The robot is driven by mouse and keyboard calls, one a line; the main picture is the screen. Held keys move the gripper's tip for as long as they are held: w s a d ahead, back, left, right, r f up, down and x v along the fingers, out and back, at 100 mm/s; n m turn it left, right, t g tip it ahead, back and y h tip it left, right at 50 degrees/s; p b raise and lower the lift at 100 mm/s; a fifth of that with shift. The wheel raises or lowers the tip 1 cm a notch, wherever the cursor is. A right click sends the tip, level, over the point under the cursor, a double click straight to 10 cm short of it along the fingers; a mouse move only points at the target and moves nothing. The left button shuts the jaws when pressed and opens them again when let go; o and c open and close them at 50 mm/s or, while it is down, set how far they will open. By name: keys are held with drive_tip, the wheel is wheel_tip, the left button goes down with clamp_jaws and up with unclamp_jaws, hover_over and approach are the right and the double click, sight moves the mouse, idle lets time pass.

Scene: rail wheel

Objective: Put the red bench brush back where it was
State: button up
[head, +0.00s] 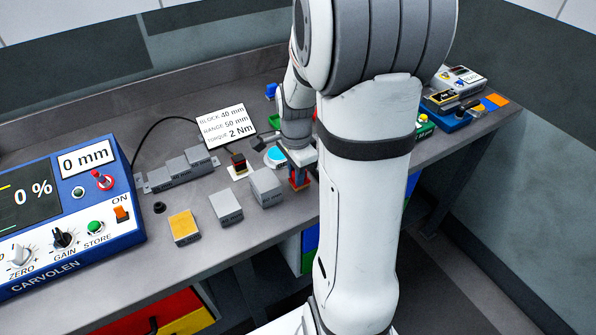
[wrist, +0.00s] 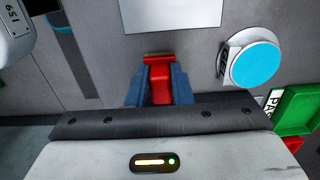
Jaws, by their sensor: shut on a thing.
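The red bench brush (wrist: 160,84) is between the two blue fingers of my gripper (wrist: 160,82) in the wrist view. The fingers are shut on it. In the head view the red brush (head: 297,184) shows low under my gripper (head: 299,168), near the front edge of the grey bench (head: 195,200), right of a grey block. My arm hides part of the bench behind it. I cannot tell whether the brush touches the bench top.
A light-blue round pad (wrist: 257,66) on a pale base lies right of the brush in the wrist view, with a green tray (wrist: 301,113) beyond. Grey blocks (head: 265,188) stand close left in the head view. A blue console (head: 70,215) stands far left.

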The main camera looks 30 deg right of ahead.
drive_tip(key=shift+f, duration=0.1)
drive_tip(key=shift+f, duration=0.15)
drive_tip(key=o, duration=0.9)
wheel_tip(320, 180, up, 11)
drive_tip(key=shift+s+a+r+n+t+b, duration=0.15)
drive_tip(key=shift+s+a+n+t, duration=0.35)
drive_tip(key=shift+s+a+n, duration=1.95)
drive_tip(key=shift+s+a+r+n+t+b, duration=0.1)
drive_tip(key=shift+s+a+n+t, duration=0.4)
drive_tip(key=shift+s+a+n, duration=1.95)
drive_tip(key=shift+s+a+r+n+t+b, duration=0.15)
drive_tip(key=shift+s+a+n+t, duration=0.8)
drive_tip(key=shift+n, duration=2.95)
